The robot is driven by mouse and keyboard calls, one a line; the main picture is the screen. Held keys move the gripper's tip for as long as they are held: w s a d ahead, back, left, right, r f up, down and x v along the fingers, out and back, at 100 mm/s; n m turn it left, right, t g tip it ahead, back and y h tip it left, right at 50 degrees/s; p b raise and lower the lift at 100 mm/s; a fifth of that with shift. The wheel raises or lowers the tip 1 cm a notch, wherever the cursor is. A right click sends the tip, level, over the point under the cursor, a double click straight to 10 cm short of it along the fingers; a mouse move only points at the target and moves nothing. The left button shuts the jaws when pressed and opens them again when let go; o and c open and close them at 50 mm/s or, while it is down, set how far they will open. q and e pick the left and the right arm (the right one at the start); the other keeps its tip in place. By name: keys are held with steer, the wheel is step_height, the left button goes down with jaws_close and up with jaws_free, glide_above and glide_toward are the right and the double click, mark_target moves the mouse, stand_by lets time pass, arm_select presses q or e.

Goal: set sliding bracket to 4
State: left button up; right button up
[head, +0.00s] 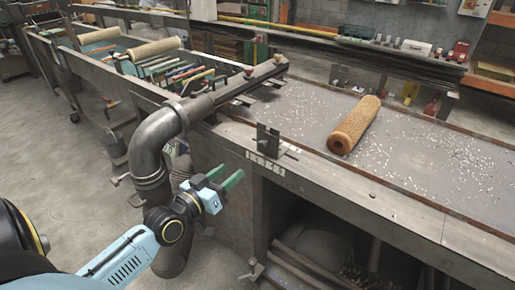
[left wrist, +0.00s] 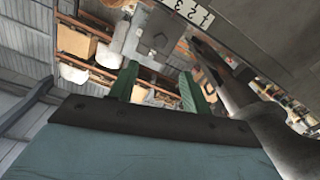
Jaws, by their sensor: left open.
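The sliding bracket (head: 267,140) is a dark upright metal plate with a small rod, on the near edge of the grey bench. A white numbered scale strip (head: 265,163) is on the edge just below it; I cannot tell which number the bracket stands at. The strip also shows at the top of the left wrist view (left wrist: 194,12), with 1, 2 and 3 readable. My left gripper (head: 227,175) has green fingers, open and empty, in front of the bench, below and left of the bracket, apart from it. Its fingers also show in the left wrist view (left wrist: 156,78). My right gripper is out of view.
A brown mesh tube (head: 356,124) lies on the bench top (head: 420,160) among white flecks. A thick grey pipe (head: 154,140) bends down left of my gripper. The bench front (head: 225,165) is close behind the gripper. Open floor (head: 75,200) lies at left.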

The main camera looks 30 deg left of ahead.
mark_target(261, 147)
arm_select(q)
steer(key=w, duration=0.8)
steer(key=w+d, duration=0.1)
steer(key=w, duration=0.4)
steer(key=shift+b, duration=0.3)
jaws_close()
